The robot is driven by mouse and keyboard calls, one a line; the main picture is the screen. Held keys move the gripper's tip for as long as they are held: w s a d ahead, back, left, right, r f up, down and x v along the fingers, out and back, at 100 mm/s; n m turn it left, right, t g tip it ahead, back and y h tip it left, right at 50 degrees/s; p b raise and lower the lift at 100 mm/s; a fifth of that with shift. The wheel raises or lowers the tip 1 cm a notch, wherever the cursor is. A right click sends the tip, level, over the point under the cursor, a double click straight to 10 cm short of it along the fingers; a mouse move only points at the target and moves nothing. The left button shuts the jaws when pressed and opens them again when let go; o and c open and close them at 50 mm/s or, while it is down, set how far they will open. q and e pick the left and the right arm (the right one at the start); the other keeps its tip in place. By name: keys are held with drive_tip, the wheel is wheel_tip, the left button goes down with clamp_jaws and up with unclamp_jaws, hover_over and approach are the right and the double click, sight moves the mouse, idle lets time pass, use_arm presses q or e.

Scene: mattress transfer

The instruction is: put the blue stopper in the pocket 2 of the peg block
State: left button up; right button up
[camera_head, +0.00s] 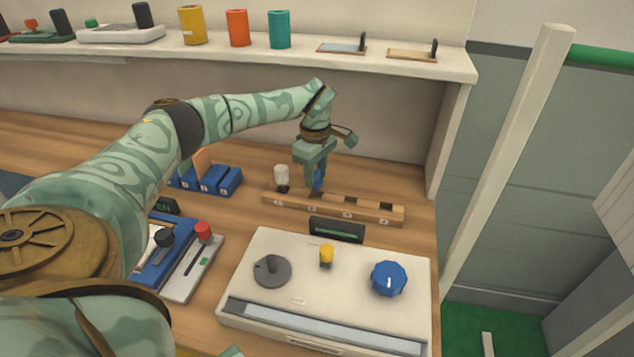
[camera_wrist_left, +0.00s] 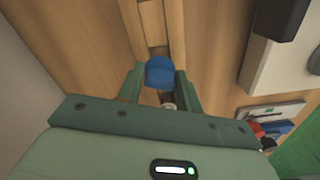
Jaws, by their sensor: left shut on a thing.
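The wooden peg block (camera_head: 333,208) lies on the table, with a row of numbered pockets. A white peg (camera_head: 282,178) stands at its left end, by pocket 1. My left gripper (camera_head: 316,180) points down over the block near pocket 2, shut on the blue stopper (camera_head: 318,181). In the left wrist view the blue stopper (camera_wrist_left: 160,72) sits between the two fingers, over the line of the peg block (camera_wrist_left: 152,20). The stopper's lower end is hidden, so I cannot tell whether it is inside the pocket. My right gripper is not in view.
A white panel (camera_head: 300,240) with a blue knob (camera_head: 388,279) and a yellow knob stands in front of the block. A blue rack (camera_head: 220,181) is to the left. A shelf (camera_head: 400,66) with cups runs behind. Bare table lies right of the block.

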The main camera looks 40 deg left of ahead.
sight(316, 181)
use_arm(q)
wheel_tip(316, 181, down, 4)
drive_tip(key=shift+w+r+b, duration=0.1)
drive_tip(key=shift+r+b, duration=0.15)
drive_tip(key=shift+b, duration=0.25)
drive_tip(key=shift+r, duration=0.1)
drive_tip(key=o, duration=1)
wheel_tip(316, 181, up, 12)
drive_tip(key=p, duration=0.3)
drive_tip(key=shift+p, duration=0.4)
